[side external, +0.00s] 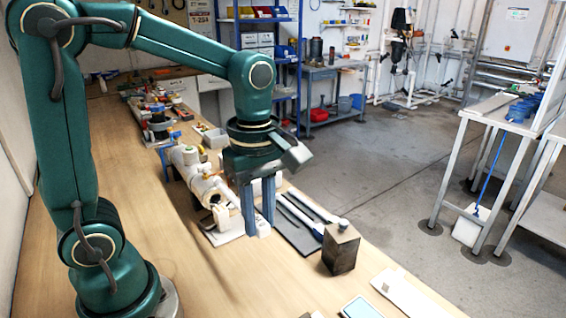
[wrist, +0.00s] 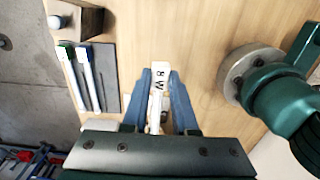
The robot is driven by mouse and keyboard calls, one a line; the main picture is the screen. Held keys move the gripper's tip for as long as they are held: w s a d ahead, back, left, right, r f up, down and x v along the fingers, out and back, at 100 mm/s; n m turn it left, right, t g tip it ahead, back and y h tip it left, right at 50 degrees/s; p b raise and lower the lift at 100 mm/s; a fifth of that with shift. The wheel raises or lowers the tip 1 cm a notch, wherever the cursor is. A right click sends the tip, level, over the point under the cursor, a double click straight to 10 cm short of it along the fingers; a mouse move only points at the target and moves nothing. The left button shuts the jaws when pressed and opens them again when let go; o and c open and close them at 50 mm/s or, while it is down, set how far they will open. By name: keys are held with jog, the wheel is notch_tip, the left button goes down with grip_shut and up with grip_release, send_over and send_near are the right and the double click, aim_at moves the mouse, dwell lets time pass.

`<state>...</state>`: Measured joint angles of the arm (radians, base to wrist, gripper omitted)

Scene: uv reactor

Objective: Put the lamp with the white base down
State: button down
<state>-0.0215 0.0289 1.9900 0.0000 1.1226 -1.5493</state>
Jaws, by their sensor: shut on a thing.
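My gripper (side external: 258,226) points down over the wooden bench, its two blue fingers shut on a white piece. In the wrist view, my gripper (wrist: 160,78) holds this lamp with the white base (wrist: 159,80), marked "8 W", between its fingertips. The rest of the lamp runs back toward the palm and is partly hidden. In the side view only a small white part shows at the fingertips. Two other white lamps (wrist: 72,78) (wrist: 87,80) lie side by side on a dark mat (wrist: 106,80), with green and blue ends.
A dark block with a round knob (side external: 341,248) stands at the mat's near end. White reactor-like equipment (side external: 205,190) stands behind my gripper. A white strip (side external: 405,295) and a pale blue-topped object (side external: 361,308) lie at the near right. Bare bench (side external: 190,265) is free at the left.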

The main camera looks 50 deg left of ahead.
jog(key=shift+r, duration=0.1)
jog(key=w+a, duration=0.6)
jog(key=a, duration=0.6)
send_over(305, 246)
notch_tip(305, 246, down, 7)
jog(key=shift+f, duration=2.1)
jog(key=shift+f, duration=0.15)
jog(key=c, duration=1)
grip_release()
